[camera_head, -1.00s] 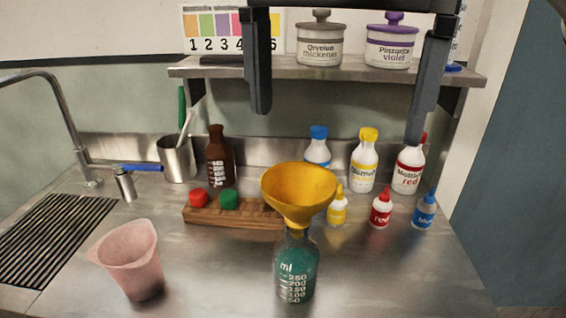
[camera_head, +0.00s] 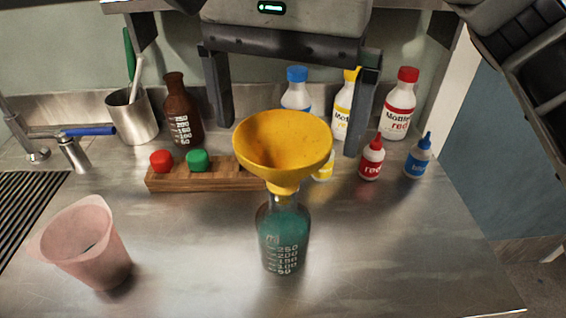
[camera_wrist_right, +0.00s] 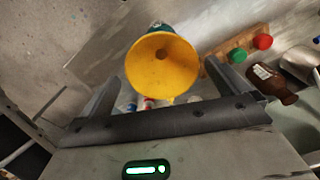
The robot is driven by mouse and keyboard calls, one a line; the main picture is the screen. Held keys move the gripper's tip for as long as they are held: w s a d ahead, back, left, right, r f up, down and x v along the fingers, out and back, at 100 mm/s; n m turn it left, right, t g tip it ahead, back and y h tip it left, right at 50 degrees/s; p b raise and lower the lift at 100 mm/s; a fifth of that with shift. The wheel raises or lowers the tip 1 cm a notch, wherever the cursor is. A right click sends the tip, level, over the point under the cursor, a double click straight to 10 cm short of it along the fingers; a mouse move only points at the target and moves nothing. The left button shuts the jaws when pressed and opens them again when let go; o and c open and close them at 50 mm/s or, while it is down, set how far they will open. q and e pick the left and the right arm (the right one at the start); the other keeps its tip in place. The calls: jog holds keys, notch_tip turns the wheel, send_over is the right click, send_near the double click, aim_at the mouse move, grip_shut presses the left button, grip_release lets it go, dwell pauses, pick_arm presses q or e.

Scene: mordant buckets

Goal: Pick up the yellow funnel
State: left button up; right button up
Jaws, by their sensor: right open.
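The yellow funnel (camera_head: 284,150) sits upright with its stem in the neck of a clear bottle (camera_head: 283,235) of green liquid, in the middle of the head view. It also shows in the right wrist view (camera_wrist_right: 162,66), with its wide mouth facing the camera. My right gripper (camera_head: 288,138) is open and empty. Its two fingers are spread wide, one on either side behind the funnel in the head view. In the right wrist view the funnel lies beyond and between the fingers (camera_wrist_right: 178,92), apart from them. My left gripper is not in view.
A wooden rack (camera_head: 210,178) with red and green caps stands left of the bottle. Small dropper bottles, red (camera_head: 371,158) and blue (camera_head: 418,156), stand to the right. A pink beaker (camera_head: 85,245) is front left. The front right counter is clear.

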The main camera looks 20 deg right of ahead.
aim_at(283, 154)
notch_tip(283, 154, down, 4)
jog(key=shift+w+r, duration=0.1)
jog(key=shift+w, duration=0.05)
jog(key=shift+f, duration=0.6)
jog(key=c, duration=1)
jog(key=shift+o, duration=0.2)
jog(key=shift+r, duration=0.1)
